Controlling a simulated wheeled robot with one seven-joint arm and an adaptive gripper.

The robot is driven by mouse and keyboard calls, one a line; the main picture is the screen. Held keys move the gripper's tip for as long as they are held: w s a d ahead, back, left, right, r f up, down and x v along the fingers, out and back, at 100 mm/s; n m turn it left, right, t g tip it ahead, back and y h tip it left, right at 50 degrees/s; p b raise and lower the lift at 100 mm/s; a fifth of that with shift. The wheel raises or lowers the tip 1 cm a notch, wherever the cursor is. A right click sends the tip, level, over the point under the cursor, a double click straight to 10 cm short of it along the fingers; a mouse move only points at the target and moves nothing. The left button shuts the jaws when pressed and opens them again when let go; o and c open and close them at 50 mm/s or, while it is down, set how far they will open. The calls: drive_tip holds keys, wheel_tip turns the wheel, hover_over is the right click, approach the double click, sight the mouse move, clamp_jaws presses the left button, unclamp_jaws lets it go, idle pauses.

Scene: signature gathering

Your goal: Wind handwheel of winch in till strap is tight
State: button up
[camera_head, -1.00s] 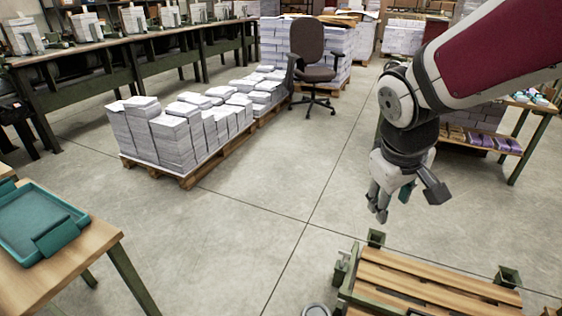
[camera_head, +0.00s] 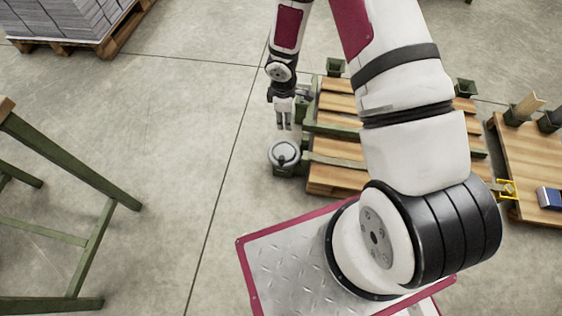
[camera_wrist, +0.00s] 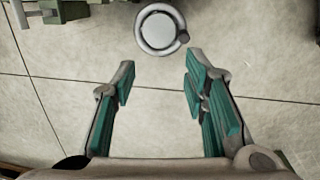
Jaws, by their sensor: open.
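The handwheel (camera_head: 284,153) is a round light-grey disc with a dark knob at its rim. It sits beside the left edge of a slatted wooden platform with green metal fittings. In the wrist view the handwheel (camera_wrist: 158,32) lies ahead, just beyond the fingertips and roughly centred between them. My gripper (camera_head: 285,124) points down close to the handwheel, a little toward the far side. The wrist view shows my gripper (camera_wrist: 158,88) open and empty, its teal pads well apart. I cannot make out a strap in either view.
The slatted platform (camera_head: 335,104) with green corner sockets is right of the wheel. Another wooden platform (camera_head: 535,160) with a yellow fitting (camera_head: 507,188) and a blue item (camera_head: 549,198) stands farther right. A green table frame (camera_head: 80,165) is at left. Floor between is clear.

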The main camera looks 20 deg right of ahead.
drive_tip(key=n+y+b, duration=0.1)
drive_tip(key=b, duration=0.1)
approach(282, 157)
drive_tip(key=shift+g, duration=0.4)
drive_tip(key=f+b, duration=0.2)
drive_tip(key=f, duration=0.3)
drive_tip(key=f+b, duration=0.3)
drive_tip(key=f, duration=0.3)
drive_tip(key=shift+w+f, duration=0.25)
drive_tip(key=shift+f, duration=0.1)
clamp_jaws()
